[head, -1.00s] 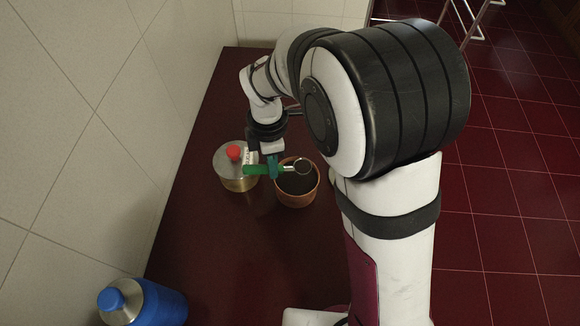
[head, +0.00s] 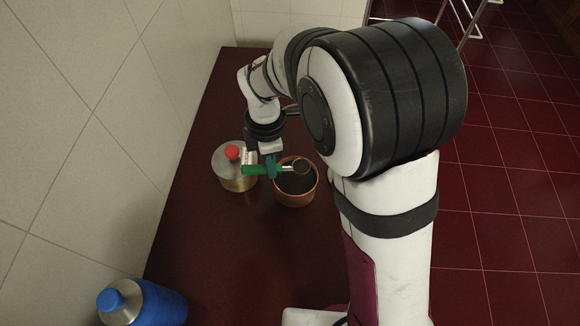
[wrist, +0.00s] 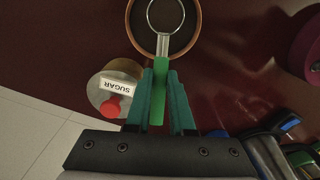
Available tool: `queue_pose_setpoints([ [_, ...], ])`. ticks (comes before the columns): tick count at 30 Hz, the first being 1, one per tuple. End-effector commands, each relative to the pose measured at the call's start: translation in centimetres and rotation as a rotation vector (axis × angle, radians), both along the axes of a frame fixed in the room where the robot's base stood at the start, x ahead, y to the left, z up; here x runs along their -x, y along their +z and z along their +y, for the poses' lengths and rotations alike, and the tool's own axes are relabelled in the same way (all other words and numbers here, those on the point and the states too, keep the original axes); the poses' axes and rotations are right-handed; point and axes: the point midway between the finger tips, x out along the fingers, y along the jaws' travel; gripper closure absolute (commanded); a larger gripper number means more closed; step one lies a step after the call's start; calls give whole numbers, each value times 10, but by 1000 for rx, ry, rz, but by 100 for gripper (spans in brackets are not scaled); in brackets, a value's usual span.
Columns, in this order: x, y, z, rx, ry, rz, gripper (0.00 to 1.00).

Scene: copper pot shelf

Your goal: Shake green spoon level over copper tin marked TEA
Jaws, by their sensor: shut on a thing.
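My gripper (wrist: 160,82) is shut on the green handle of the spoon (wrist: 159,110) and points down over the shelf. The spoon's round metal bowl shows over the dark inside of an open copper tin (head: 296,201). In the head view the spoon (head: 252,170) lies roughly level, its handle end to the left and its bowl over the tin's mouth. The copper tin (wrist: 131,28) also shows at the top of the wrist view. Its contents look dark, and no TEA mark can be read on it.
A lidded metal tin (head: 238,183) with a red knob and a label reading SUGAR stands just left of the copper tin. A blue bottle (head: 160,305) is at the near left. Tiled wall is on the left. The dark surface (head: 225,250) between is clear.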

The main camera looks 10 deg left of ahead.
Motion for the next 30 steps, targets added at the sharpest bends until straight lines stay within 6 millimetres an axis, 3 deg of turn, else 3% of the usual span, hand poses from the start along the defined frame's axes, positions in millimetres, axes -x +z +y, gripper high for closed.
queue_pose_setpoints([
  [2, -1, 0, -4, 0, 1, -1, 100],
  [9, 9, 0, 27, 0, 4, -1, 100],
  [18, -2, 0, -4, 0, 0, -1, 100],
  [26, 9, 0, 27, 0, 4, -1, 100],
  [30, 5, 0, 16, 0, -2, -1, 100],
])
